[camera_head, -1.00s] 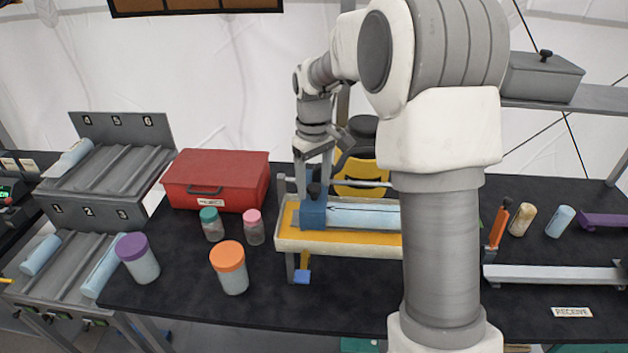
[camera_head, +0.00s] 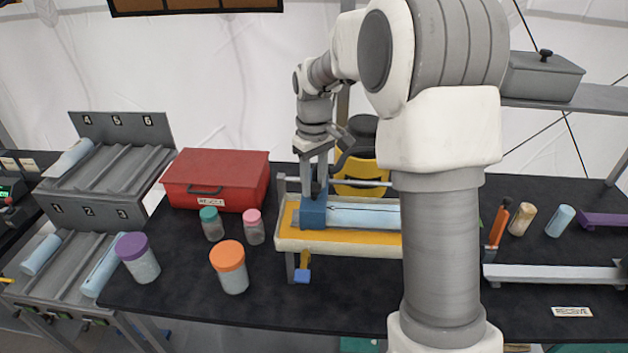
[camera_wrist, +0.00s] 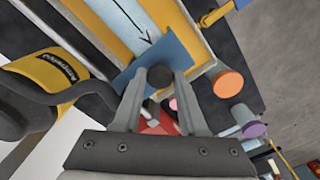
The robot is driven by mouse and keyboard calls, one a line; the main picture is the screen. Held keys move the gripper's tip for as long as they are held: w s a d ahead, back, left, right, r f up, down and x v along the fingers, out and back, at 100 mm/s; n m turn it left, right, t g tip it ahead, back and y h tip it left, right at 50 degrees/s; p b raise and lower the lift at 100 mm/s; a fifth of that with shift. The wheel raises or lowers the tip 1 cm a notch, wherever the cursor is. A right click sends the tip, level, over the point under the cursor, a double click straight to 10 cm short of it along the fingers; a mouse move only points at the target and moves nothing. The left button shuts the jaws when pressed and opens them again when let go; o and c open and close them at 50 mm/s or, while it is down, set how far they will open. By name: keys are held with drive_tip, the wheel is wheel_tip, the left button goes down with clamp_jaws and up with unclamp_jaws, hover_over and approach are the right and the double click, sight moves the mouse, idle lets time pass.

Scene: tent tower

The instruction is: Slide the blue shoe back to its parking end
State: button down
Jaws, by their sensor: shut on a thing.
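The blue shoe (camera_head: 313,214) stands upright near the left end of a yellow-floored tray (camera_head: 290,243), and in the wrist view it is a blue plate (camera_wrist: 170,58) across the tray. My gripper (camera_head: 316,188) is over the shoe, its fingers shut on the dark round knob (camera_wrist: 160,76) on the shoe. A pale blue cylinder (camera_head: 362,216) with a black arrow lies in the tray, right of the shoe. The arrow points toward the shoe in the wrist view. My arm hides the right end of the tray.
A red box (camera_head: 222,176) stands left of the tray. Jars with teal (camera_head: 209,214), pink (camera_head: 252,216), orange (camera_head: 229,256) and purple (camera_head: 132,246) lids stand at the front left. A yellow-and-black object (camera_head: 358,176) is behind the tray. A metal rail (camera_head: 555,274) lies at the right.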

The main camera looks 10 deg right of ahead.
idle(0.9)
drive_tip(key=s+d, duration=0.3)
drive_tip(key=d, duration=0.7)
drive_tip(key=s+d, duration=0.4)
drive_tip(key=d, duration=0.7)
drive_tip(key=s+d, duration=0.3)
drive_tip(key=d, duration=0.7)
drive_tip(key=shift+s+d, duration=0.15)
drive_tip(key=shift+d, duration=0.25)
drive_tip(key=shift+r, duration=0.1)
drive_tip(key=c, duration=0.5)
unclamp_jaws()
drive_tip(key=shift+d, duration=0.15)
drive_tip(key=shift+o, duration=0.2)
wheel_tip(320, 180, up, 17)
drive_tip(key=shift+r, duration=0.2)
drive_tip(key=shift+a, duration=0.25)
